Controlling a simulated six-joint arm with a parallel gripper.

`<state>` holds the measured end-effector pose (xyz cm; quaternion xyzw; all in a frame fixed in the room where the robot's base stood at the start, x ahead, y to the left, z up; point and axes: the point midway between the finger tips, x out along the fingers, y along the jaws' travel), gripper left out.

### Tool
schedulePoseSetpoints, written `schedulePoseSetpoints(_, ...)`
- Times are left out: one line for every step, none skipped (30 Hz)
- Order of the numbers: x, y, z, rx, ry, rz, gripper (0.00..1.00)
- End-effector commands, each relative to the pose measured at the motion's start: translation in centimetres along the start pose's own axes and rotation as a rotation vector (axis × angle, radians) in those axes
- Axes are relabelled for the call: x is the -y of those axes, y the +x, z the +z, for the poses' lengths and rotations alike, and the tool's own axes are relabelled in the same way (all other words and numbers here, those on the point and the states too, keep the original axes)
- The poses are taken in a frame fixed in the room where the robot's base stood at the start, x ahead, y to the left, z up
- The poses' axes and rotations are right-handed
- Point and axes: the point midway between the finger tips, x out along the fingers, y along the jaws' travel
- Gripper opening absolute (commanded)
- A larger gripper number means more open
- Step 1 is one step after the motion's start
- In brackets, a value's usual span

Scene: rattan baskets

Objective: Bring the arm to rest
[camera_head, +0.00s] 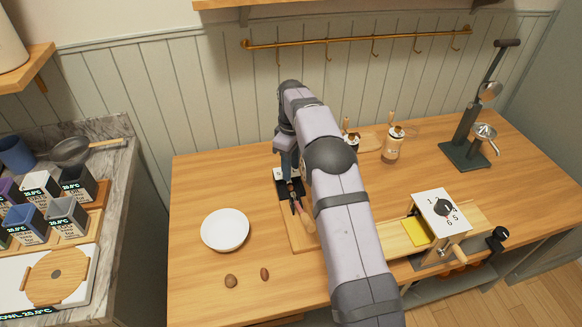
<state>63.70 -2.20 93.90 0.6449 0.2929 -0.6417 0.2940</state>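My arm reaches from the lower right over the wooden table (195,185) and bends down at its far end. My gripper (296,208) points down near the table's middle, to the right of a white bowl (225,230). Its dark fingers are small and partly merge with dark things behind them, so I cannot tell whether they are open or shut. A slim brown wooden piece (307,226) shows just below the fingers; I cannot tell if they touch it. A dark and white item (284,179) lies by the gripper. A wooden board (296,243) lies partly hidden under my arm.
Two small brown items (231,281) lie in front of the bowl. A dial device (441,214) with a yellow piece (417,232) stands right.

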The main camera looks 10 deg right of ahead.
Motion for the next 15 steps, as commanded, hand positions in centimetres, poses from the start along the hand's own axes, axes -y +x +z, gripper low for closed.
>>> schedulePoseSetpoints(0.0,0.0,0.0,0.000,0.000,0.000,0.36)
schedulePoseSetpoints(0.0,0.0,0.0,0.000,0.000,0.000,0.36)
schedulePoseSetpoints(0.0,0.0,0.0,0.000,0.000,0.000,0.36)
schedulePoseSetpoints(0.0,0.0,0.0,0.000,0.000,0.000,0.36)
schedulePoseSetpoints(0.0,0.0,0.0,0.000,0.000,0.000,0.36)
schedulePoseSetpoints(0.0,0.0,0.0,0.000,0.000,0.000,0.36)
schedulePoseSetpoints(0.0,0.0,0.0,0.000,0.000,0.000,0.36)
schedulePoseSetpoints(0.0,0.1,0.0,0.000,0.000,0.000,0.36)
schedulePoseSetpoints(0.0,0.1,0.0,0.000,0.000,0.000,0.36)
schedulePoseSetpoints(0.0,0.1,0.0,0.000,0.000,0.000,0.36)
schedulePoseSetpoints(0.0,0.0,0.0,0.000,0.000,0.000,0.36)
schedulePoseSetpoints(0.1,-0.2,0.0,0.000,0.003,0.000,0.36)
schedulePoseSetpoints(0.1,-0.3,0.1,0.000,0.006,0.000,0.36)
schedulePoseSetpoints(0.2,-0.6,0.1,-0.001,0.011,0.001,0.36)
schedulePoseSetpoints(0.4,-1.0,0.2,-0.001,0.021,0.001,0.36)
